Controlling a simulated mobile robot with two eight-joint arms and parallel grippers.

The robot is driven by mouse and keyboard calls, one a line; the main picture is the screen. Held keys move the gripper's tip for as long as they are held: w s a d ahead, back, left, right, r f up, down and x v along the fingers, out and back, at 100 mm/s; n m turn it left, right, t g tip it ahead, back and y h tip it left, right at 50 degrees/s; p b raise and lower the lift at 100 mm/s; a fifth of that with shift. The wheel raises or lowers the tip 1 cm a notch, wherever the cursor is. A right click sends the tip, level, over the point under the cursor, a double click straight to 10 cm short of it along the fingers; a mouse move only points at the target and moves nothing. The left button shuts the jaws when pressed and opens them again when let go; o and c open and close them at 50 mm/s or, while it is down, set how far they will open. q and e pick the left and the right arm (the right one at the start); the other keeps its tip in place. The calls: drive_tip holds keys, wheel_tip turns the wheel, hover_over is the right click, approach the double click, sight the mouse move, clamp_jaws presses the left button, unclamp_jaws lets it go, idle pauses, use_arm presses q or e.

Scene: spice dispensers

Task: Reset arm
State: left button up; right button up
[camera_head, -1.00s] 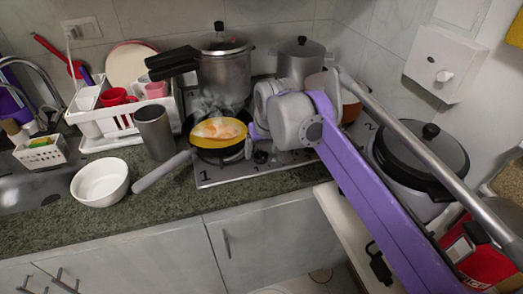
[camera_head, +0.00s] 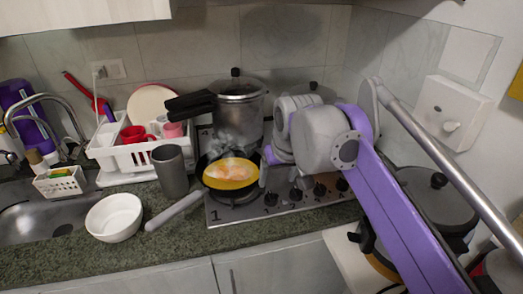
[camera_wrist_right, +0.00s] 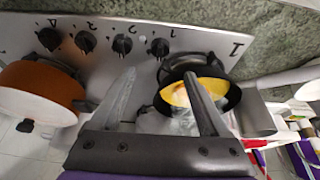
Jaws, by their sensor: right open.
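My right gripper (camera_head: 266,165) hangs over the stove at the right side of the frying pan. Its two fingers also show in the wrist view (camera_wrist_right: 160,76), spread apart with nothing held between them. The frying pan (camera_head: 230,182) has a yellow inside with pale food in it and steam above. In the wrist view the pan (camera_wrist_right: 228,98) lies beyond the right finger, which covers part of it. My purple right arm (camera_head: 395,205) reaches in from the lower right. My left gripper is not in view.
A pressure cooker (camera_head: 240,108) stands behind the pan. A grey cup (camera_head: 172,172), a white bowl (camera_head: 114,217) and a dish rack (camera_head: 120,152) stand left of the stove (camera_head: 285,205). A lidded cooker (camera_head: 440,205) is behind my arm. An orange-brown pot (camera_wrist_right: 45,78) shows in the wrist view.

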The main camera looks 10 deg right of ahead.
drive_tip(key=s+d+f, duration=0.3)
drive_tip(key=s+f, duration=2.3)
use_arm(q)
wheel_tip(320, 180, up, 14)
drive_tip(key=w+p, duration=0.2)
drive_tip(key=p, duration=1)
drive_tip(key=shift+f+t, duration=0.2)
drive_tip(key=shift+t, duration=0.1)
use_arm(e)
drive_tip(key=w+r, duration=0.3)
drive_tip(key=r, duration=1.1)
drive_tip(key=shift+a+m+t, duration=0.15)
drive_tip(key=shift+m+t, duration=0.15)
drive_tip(key=shift+t, duration=0.1)
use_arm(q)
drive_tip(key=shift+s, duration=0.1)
